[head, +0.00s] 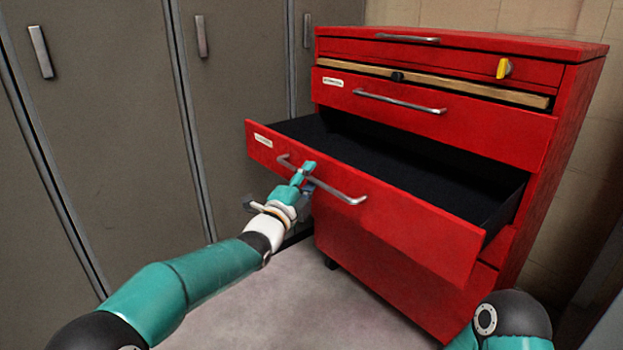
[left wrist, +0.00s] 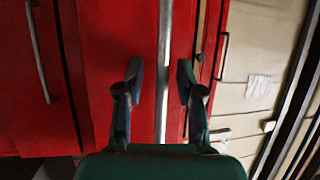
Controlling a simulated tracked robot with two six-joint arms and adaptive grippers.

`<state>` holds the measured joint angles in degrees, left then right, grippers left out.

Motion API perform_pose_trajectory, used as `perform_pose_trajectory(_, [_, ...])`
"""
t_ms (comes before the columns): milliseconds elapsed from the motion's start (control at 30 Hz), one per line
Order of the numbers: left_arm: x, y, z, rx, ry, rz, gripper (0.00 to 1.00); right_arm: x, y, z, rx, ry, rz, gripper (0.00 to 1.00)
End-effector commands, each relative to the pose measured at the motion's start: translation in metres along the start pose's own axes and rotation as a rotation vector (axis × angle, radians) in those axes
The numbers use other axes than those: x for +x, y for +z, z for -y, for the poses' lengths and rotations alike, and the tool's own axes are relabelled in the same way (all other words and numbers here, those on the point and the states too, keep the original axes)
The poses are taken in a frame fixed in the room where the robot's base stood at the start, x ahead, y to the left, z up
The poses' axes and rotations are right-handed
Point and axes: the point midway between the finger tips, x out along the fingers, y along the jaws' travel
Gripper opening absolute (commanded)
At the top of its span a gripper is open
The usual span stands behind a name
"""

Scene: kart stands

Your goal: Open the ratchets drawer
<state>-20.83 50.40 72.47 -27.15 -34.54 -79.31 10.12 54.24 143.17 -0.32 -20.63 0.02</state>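A red tool cabinet (head: 400,270) stands ahead with a wide drawer (head: 365,205) pulled well out, its dark inside showing empty. The white label (head: 263,140) on its front is too small to read. My left gripper (head: 304,174) is at the left part of this drawer's metal handle (head: 345,195). In the left wrist view, the left gripper (left wrist: 160,78) has its fingers apart, one on each side of a metal bar (left wrist: 163,40), with gaps visible. My right gripper is out of view.
Above the open drawer is another labelled drawer (head: 430,115) with a handle, below a wooden strip (head: 440,85). A yellow piece (head: 503,68) is on the upper front. Grey lockers (head: 110,120) stand close on the left. My right arm (head: 510,315) shows at the bottom right.

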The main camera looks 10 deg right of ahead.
Motion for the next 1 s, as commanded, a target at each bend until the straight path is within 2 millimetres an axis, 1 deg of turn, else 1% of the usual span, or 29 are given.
perform_pose_trajectory(267, [-0.001, -0.003, 0.0, 0.001, 0.0, -0.005, 0.37, -0.001, 0.0, 0.0, 0.0, 0.0, 0.0, 0.65])
perform_pose_trajectory(467, [-0.013, -0.003, 0.001, 0.001, 0.0, -0.006, 0.37, -0.001, 0.0, 0.0, 0.0, 0.0, 0.0, 0.65])
perform_pose_trajectory(567, [-0.025, -0.003, 0.0, 0.0, 0.0, -0.006, 0.37, -0.001, 0.0, 0.0, 0.0, 0.0, 0.0, 0.65])
perform_pose_trajectory(900, [-0.084, -0.001, -0.001, 0.0, 0.001, -0.003, 0.37, -0.001, 0.0, 0.0, 0.0, 0.0, 0.0, 0.65])
perform_pose_trajectory(1000, [-0.098, 0.0, -0.001, 0.0, 0.001, -0.002, 0.37, -0.001, 0.0, 0.0, 0.0, 0.0, 0.0, 0.65])
